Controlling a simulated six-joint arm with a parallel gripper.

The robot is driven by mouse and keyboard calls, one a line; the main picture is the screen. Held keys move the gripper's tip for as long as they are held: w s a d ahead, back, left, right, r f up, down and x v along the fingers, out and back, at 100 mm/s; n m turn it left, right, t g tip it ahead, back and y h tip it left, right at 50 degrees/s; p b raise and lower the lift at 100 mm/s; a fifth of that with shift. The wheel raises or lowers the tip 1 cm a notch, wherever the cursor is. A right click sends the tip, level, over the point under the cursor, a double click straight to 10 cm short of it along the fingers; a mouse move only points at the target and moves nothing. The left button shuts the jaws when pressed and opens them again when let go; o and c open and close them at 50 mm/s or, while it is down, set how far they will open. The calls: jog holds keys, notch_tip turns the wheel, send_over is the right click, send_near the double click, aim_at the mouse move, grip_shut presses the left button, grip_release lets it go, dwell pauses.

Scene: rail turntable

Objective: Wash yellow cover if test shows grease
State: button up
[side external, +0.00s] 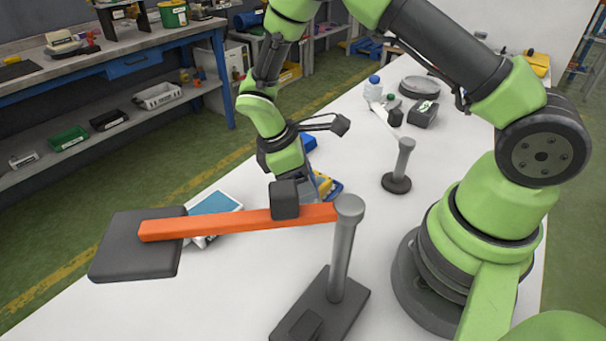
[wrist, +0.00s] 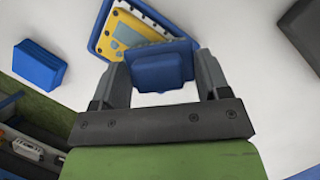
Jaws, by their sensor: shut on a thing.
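In the wrist view my gripper (wrist: 161,75) is shut on a blue block-like piece (wrist: 160,65), held between both fingers. Just beyond it, a yellow device (wrist: 128,30) with a small screen lies in a blue frame (wrist: 104,38); the held piece overlaps its lower edge, and I cannot tell whether they touch. In the side view the yellow device (side external: 323,184) shows partly, beside my gripper. My fingertips there are hidden behind a dark block on an orange bar. Another yellow item (side external: 537,62) sits at the far end of the table. I cannot tell which is the yellow cover.
The orange bar (side external: 235,221) runs from a grey post (side external: 342,245) to a dark plate (side external: 137,245), in front of my gripper. A separate blue block (wrist: 38,65) lies nearby. A small post (side external: 402,160), bottles (side external: 373,88) and a dark box (side external: 424,113) stand farther back.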

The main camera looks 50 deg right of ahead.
jog(key=shift+d, duration=3.55)
jog(key=shift+d+r, duration=0.15)
jog(key=shift+d, duration=0.05)
notch_tip(320, 180, up, 8)
jog(key=shift+s+a, duration=0.1)
jog(key=shift+s, duration=0.05)
jog(key=s+a+f+m+g+y, duration=0.1)
jog(key=s+a+m+y, duration=0.2)
jog(key=s+m, duration=0.8)
jog(key=shift+s+a+f+n, duration=0.1)
jog(key=shift+s+f+n, duration=0.35)
jog(key=shift+f, duration=1.3)
jog(key=shift+s+f+n, duration=0.3)
jog(key=shift+s+f, duration=0.25)
jog(key=shift+f, duration=1.15)
jog(key=shift+s+a+f+n, duration=0.1)
jog(key=shift+s+f+n, duration=0.35)
jog(key=shift+f, duration=1.3)
